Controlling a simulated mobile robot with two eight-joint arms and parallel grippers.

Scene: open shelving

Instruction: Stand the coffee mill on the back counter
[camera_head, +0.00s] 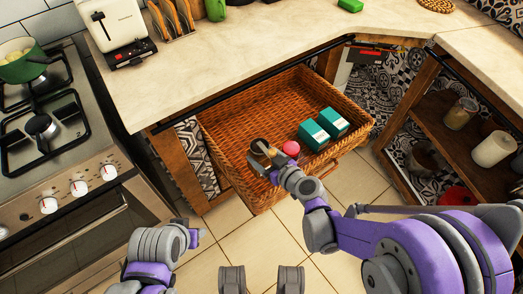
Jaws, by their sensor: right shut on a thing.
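The coffee mill seems to be the small round thing with a dark top and a light brown body (262,146) at the front left inside the wicker basket drawer (228,112). My right gripper (270,162) reaches down into the basket and is shut on it; the fingers and wrist hide its lower part. I cannot tell whether it still touches the basket floor. The back counter (235,48) is the pale worktop behind and above the basket.
A pink ball (291,148) and two teal boxes (313,135) (334,122) are in the basket. On the counter stand a white appliance (113,24), a rack (172,18) and a green cup (215,10); its middle is clear. A stove (50,150) is left, shelves (440,135) right.

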